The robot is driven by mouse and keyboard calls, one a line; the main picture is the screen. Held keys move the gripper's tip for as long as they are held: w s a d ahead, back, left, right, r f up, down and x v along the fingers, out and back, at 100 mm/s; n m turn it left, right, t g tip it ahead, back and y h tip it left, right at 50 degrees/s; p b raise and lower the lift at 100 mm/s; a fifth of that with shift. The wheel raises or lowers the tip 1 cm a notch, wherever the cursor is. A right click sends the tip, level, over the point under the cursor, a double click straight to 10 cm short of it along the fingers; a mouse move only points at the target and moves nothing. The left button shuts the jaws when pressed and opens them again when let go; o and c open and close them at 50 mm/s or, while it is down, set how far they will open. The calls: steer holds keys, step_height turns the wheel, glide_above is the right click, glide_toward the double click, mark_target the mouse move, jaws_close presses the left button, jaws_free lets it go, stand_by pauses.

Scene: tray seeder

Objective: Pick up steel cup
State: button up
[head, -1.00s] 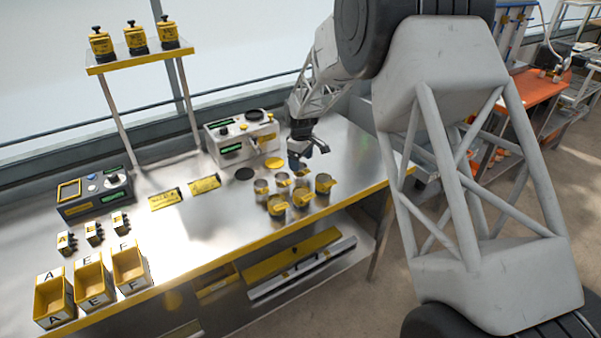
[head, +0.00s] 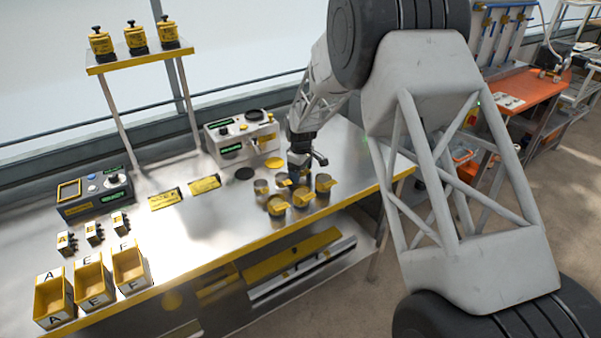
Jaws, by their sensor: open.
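Several small steel cups with yellow tags stand in a cluster near the table's front edge. One cup (head: 261,187) is at the left of the cluster, one (head: 324,184) at the right, and two more (head: 277,206) (head: 303,198) are in the front row. My gripper (head: 297,174) points down into the back row, at the middle of the cluster. It is open. It hides most of a back-row cup there, and I cannot tell whether its fingers touch or surround that cup.
A black disc (head: 244,174) and a yellow disc (head: 274,163) lie behind the cups. A white device (head: 238,140) stands at the back. Yellow bins (head: 130,270) and a dark control box (head: 95,195) are at the left. The table centre (head: 205,225) is clear.

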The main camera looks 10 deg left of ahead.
stand_by(0.3)
steer(key=c, duration=1)
steer(key=shift+r, duration=0.1)
step_height(320, 180, up, 10)
stand_by(0.6)
